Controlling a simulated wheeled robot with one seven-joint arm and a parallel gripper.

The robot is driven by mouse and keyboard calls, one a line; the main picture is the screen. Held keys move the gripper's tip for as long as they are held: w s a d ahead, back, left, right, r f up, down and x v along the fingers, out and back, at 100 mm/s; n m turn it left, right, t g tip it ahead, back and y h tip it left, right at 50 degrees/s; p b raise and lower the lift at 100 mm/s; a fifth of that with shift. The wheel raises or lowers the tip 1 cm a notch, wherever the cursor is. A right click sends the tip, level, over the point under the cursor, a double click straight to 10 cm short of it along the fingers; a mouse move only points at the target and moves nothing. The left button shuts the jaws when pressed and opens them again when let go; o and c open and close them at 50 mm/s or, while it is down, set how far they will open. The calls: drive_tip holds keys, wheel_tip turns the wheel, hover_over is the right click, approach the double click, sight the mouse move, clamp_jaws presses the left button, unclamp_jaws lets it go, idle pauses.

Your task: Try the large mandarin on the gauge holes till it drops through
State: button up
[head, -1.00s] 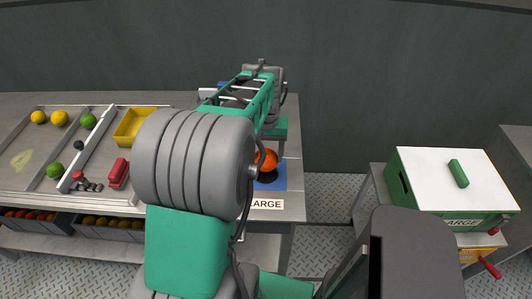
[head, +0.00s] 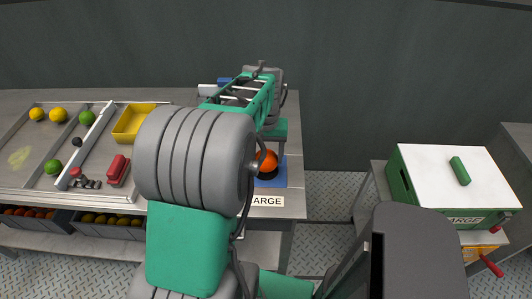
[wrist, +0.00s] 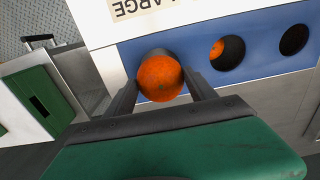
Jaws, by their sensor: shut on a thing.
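The large mandarin (wrist: 160,77), orange and round, sits between the two dark fingers of my gripper (wrist: 162,84), which is shut on it. It also shows in the head view (head: 266,160), partly behind my arm. The blue gauge plate (wrist: 205,40) lies beneath. The mandarin is over the hole nearest the LARGE label (wrist: 150,4), and a dark part of that hole shows beside it. The middle hole (wrist: 236,57) has something orange visible inside it. The far hole (wrist: 293,39) looks dark and empty. Whether the mandarin touches the hole's rim is unclear.
A sorting tray with yellow and green fruit, a yellow bin (head: 132,123) and a red-handled tool (head: 118,170) lies left on the bench. A green box with a white top (head: 455,175) stands at the right, across a floor gap. My arm hides the bench's middle.

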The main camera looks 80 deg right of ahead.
drive_tip(key=shift+f+b, duration=0.35)
drive_tip(key=shift+f, duration=0.3)
drive_tip(key=o, duration=1.8)
drive_tip(key=shift+c, duration=0.2)
drive_tip(key=shift+f, duration=0.1)
wheel_tip(320, 180, up, 8)
drive_tip(key=shift+f+b, duration=0.1)
drive_tip(key=shift+b, duration=0.2)
